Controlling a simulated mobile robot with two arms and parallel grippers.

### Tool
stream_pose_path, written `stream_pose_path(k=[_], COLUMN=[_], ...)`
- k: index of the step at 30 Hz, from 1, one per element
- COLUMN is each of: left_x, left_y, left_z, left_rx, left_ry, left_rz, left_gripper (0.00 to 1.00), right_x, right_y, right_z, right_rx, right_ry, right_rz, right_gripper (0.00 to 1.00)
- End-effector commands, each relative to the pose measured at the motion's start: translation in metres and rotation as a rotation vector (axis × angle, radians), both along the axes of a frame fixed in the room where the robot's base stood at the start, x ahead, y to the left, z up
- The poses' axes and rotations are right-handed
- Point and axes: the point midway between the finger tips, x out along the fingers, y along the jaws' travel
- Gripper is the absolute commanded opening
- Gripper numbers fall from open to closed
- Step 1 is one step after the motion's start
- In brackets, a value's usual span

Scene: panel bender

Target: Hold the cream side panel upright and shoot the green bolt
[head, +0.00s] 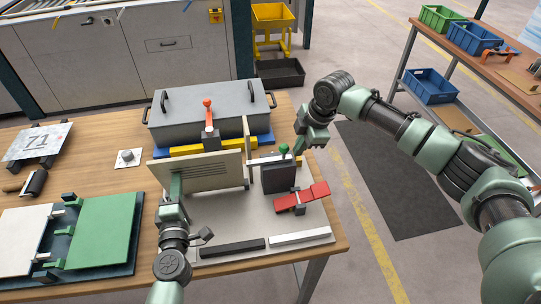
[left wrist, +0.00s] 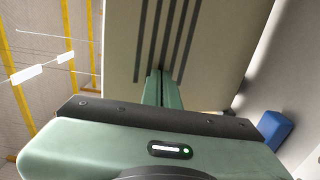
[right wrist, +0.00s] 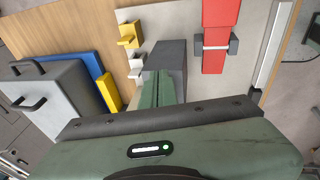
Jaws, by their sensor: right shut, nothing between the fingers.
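The cream side panel (head: 205,170), with dark slots in its face, stands upright on the light base plate. It fills the upper part of the left wrist view (left wrist: 215,55). My left gripper (head: 177,178) is shut, its fingertips at the panel's slotted near face; whether they touch cannot be told. The green bolt knob (head: 284,148) stands above a dark grey block (head: 279,179) right of the panel. My right gripper (head: 300,148) is shut and empty, just right of the knob. In the right wrist view its fingertips are beside the dark block (right wrist: 175,55), and the knob is not visible.
A red clamp (head: 302,196) lies right of the dark block. An orange-knobbed clamp (head: 209,125) stands behind the panel, before a grey lidded box (head: 210,105). A green plate (head: 100,231) lies at left. White and black bars (head: 299,237) line the plate's front.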

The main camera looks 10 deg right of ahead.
Motion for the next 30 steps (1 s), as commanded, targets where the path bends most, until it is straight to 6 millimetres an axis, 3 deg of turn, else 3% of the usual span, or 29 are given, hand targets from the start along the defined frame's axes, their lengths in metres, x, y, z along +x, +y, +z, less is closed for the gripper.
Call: stream_pose_path(k=[19,30], left_x=[0.033,0.034], left_y=[0.0,0.0], left_z=[0.0,-0.001], left_rx=[0.0,0.0], left_ry=[0.001,0.002], left_rz=[0.0,0.0], left_gripper=[0.0,0.0], right_x=[0.0,0.0], right_y=[0.0,0.0], right_z=[0.0,0.0], right_rx=[0.0,0.0], right_ry=[0.0,0.0], right_rz=[0.0,0.0], right_gripper=[0.0,0.0])
